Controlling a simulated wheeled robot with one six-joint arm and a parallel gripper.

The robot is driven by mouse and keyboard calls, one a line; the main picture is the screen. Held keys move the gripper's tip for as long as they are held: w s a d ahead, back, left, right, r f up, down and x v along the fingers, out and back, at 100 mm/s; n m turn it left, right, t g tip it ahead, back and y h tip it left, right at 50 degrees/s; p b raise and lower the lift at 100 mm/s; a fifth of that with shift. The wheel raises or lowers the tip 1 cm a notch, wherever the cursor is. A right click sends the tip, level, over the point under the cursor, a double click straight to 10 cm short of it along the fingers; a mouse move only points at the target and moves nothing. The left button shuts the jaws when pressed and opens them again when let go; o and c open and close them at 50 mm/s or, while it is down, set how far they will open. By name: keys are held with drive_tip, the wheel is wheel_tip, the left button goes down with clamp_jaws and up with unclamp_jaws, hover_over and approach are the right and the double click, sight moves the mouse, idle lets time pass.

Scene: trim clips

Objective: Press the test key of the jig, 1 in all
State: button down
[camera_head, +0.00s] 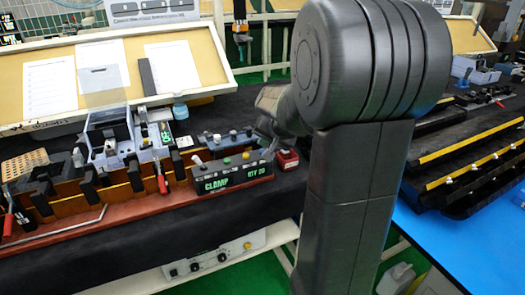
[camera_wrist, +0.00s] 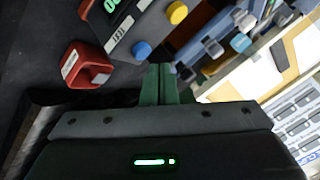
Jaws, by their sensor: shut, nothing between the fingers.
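The jig's control box (camera_head: 232,182) has a green-lit front reading CLAMP and QTY 20, and it sits at the right end of the red-edged fixture on the dark bench. Its top carries a white lever, a green button and a yellow button (camera_head: 246,155). The wrist view shows the yellow button (camera_wrist: 177,12) and a blue button (camera_wrist: 141,50). No marking that I can read says which is the test key. My gripper (camera_wrist: 162,75) is shut and empty, its fingertips near the blue button; contact cannot be told. In the head view my arm mostly hides it.
A red block with a pale label (camera_head: 288,158) stands just right of the control box, and also shows in the wrist view (camera_wrist: 87,66). A grey-blue part with several knobs (camera_head: 228,138) lies behind the box. Clamps and red-handled levers (camera_head: 162,184) line the fixture to the left.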

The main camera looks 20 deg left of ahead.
drive_tip(key=shift+f+b, duration=0.45)
drive_tip(key=shift+b, duration=0.05)
drive_tip(key=shift+f+b, duration=0.45)
idle(0.6)
drive_tip(key=shift+r, duration=0.1)
drive_tip(key=shift+r+p, duration=0.7)
drive_tip(key=shift+r, duration=0.1)
drive_tip(key=shift+r, duration=0.1)
wheel_tip(320, 180, up, 5)
drive_tip(key=p, duration=0.3)
drive_tip(key=shift+p, duration=0.4)
idle(0.6)
